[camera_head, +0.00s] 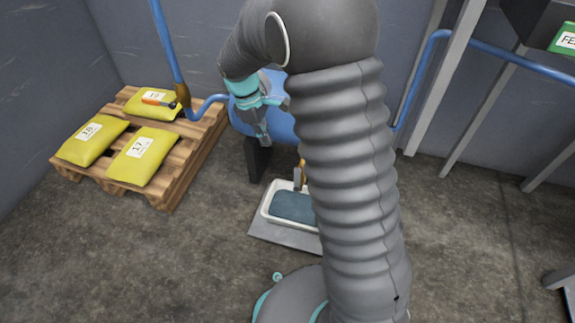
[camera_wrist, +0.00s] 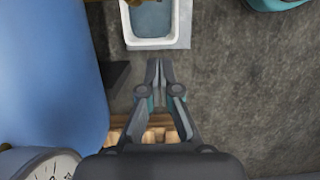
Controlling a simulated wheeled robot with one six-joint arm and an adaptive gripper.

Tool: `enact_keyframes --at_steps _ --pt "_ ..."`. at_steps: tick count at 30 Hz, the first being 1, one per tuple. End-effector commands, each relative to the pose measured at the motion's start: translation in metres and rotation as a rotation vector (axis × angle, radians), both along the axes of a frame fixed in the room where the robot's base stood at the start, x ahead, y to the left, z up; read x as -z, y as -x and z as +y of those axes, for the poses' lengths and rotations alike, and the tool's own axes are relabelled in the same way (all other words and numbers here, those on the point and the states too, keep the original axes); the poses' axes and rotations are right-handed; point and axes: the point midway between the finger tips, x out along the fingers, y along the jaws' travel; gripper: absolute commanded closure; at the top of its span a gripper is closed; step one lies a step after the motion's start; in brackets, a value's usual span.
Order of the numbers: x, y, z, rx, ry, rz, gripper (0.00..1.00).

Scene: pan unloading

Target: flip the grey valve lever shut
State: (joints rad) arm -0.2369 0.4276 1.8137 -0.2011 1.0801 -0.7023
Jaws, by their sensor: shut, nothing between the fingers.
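A small grey lever (camera_head: 298,178) shows beside a brass valve (camera_head: 303,165) above the white tray, just left of my arm. My arm hides part of this area. In the wrist view only a sliver of brass-coloured valve (camera_wrist: 137,2) shows at the top edge, and the lever cannot be made out. My gripper (camera_head: 264,138) is shut and empty, pointing down in front of the blue tank, left of the lever and apart from it. Its fingertips (camera_wrist: 160,66) show below the tray in the wrist view.
A white tray with dark liquid (camera_head: 290,206) stands on a grey plate. The blue tank (camera_wrist: 45,80) is close to my gripper. A pallet (camera_head: 166,198) holds yellow bags (camera_head: 142,156). An orange-handled lever (camera_head: 158,102) sits by another brass valve.

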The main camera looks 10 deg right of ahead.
Motion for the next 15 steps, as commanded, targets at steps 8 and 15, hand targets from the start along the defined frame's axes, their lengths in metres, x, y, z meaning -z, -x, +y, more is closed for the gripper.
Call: enact_keyframes --at_steps 8,15 --pt "0.005 0.001 -0.001 0.002 0.0 0.0 1.0" --pt "0.039 0.005 -0.008 0.003 0.001 0.002 1.0"
